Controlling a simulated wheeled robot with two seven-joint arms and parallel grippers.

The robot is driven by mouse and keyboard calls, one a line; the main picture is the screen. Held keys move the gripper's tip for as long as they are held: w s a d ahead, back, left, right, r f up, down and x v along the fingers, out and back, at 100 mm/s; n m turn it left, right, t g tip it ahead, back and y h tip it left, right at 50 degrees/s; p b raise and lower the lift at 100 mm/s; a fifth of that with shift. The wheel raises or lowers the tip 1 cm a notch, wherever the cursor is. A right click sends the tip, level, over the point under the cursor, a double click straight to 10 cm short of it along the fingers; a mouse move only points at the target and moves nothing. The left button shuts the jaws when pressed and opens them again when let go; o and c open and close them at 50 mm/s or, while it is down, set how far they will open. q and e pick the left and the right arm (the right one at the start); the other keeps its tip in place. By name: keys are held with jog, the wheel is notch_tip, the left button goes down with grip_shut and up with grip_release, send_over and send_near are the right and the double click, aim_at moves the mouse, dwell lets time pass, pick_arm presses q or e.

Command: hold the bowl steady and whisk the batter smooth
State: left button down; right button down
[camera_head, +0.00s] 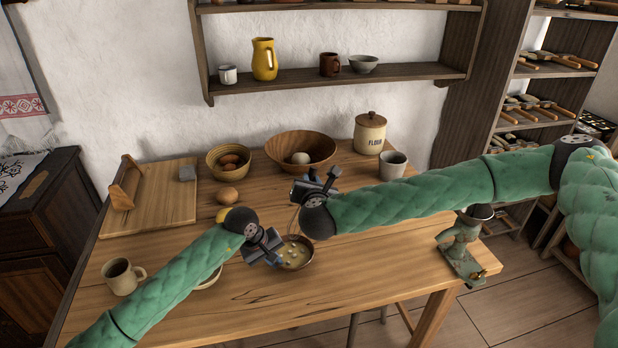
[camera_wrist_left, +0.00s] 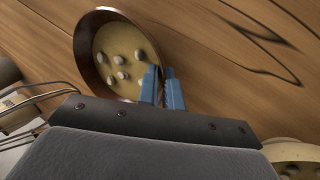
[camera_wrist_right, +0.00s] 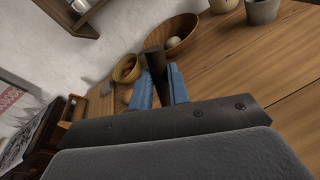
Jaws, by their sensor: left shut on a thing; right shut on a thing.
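The batter bowl (camera_head: 309,260) is brown and stands on the table. Pale yellow batter (camera_wrist_left: 118,60) with several grey-white lumps lies in it. My left gripper (camera_head: 279,250) is shut on the bowl's rim; in the left wrist view its blue fingers (camera_wrist_left: 164,76) straddle the rim. My right gripper (camera_head: 323,182) is above and behind the bowl, shut on the whisk's dark handle (camera_wrist_right: 154,59), between its blue fingers (camera_wrist_right: 162,84). Wire loops of the whisk (camera_wrist_left: 40,98) show beside the bowl in the left wrist view. My right wrist partly hides the whisk in the head view.
A mug (camera_head: 122,276) is at the left and a plate (camera_head: 210,280) lies partly under my left arm. Egg bowl (camera_head: 214,164), larger wooden bowl (camera_head: 310,143), flour jar (camera_head: 369,137) and cup (camera_head: 393,164) stand at the back. The table front is clear.

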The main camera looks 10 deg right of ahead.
notch_tip(320, 180, down, 7)
jog(key=a, duration=0.1)
jog(key=shift+s, duration=0.4)
dwell(0.4)
jog(key=shift+f, duration=0.15)
